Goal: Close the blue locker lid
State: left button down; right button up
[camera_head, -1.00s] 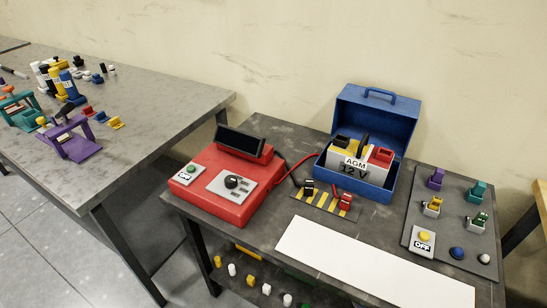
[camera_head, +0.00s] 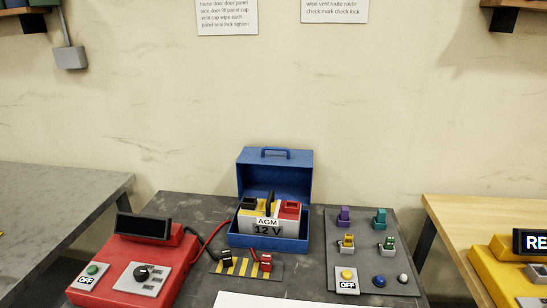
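The blue locker (camera_head: 235,242) stands toward the back of the dark grey table. Its lid (camera_head: 290,155) is open and upright at the rear, with a blue handle (camera_head: 276,152) on its top edge. A battery marked AGM 12 V (camera_head: 287,227) sits inside, with black and red terminal blocks and a dark strap on top. Neither of my grippers is in view.
A red device (camera_head: 112,256) with a dark screen stands left of the locker. A striped black and yellow strip (camera_head: 239,267) with black and red clamps lies in front. A dark panel (camera_head: 363,225) with coloured parts lies right. A wooden table (camera_head: 460,210) stands farther right.

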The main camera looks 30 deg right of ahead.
aim_at(285, 171)
jog(key=i+j, duration=0.1)
jog(key=j, duration=0.15)
jog(key=i+j, duration=0.15)
jog(key=j+z, duration=0.2)
jog(key=z, duration=1.2)
